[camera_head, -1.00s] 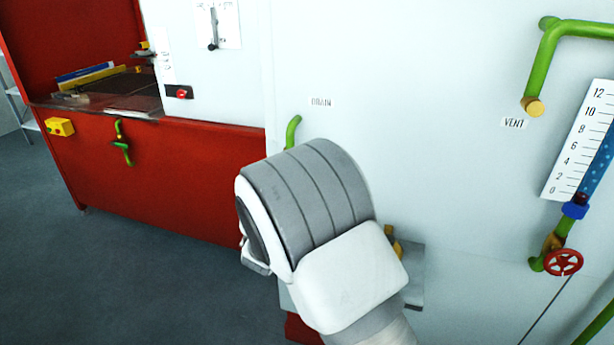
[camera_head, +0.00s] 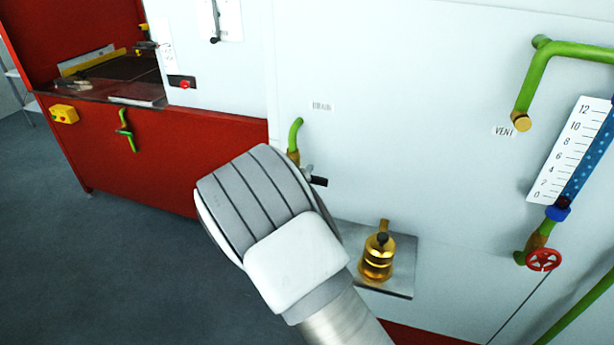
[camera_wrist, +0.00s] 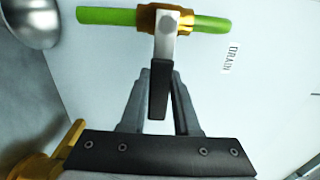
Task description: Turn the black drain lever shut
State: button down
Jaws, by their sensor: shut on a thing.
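The drain lever has a metal arm and a black grip (camera_head: 319,182). It sits on a brass valve (camera_head: 293,158) on a green pipe (camera_head: 295,132) below the DRAIN label. In the wrist view the black lever (camera_wrist: 158,98) stands across the line of the green pipe (camera_wrist: 105,16). My gripper (camera_wrist: 161,76) has its two grey fingers on either side of the black grip and is shut on it. In the head view my wrist hides the fingers and part of the valve; the lever's black end shows to its right.
A brass fitting with a black knob (camera_head: 378,262) stands on a small metal shelf (camera_head: 402,280) right of my wrist. Farther right are a red handwheel (camera_head: 543,260), a gauge scale (camera_head: 568,150) and the vent pipe (camera_head: 570,50). Open floor (camera_head: 110,270) lies to the left.

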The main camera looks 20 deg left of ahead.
jog(key=c, duration=0.6)
grip_release()
jog(key=shift+c, duration=0.2)
jog(key=s+b, duration=0.1)
jog(key=s, duration=1.6)
jog(key=shift+s+a, duration=0.2)
jog(key=shift+a, duration=0.15)
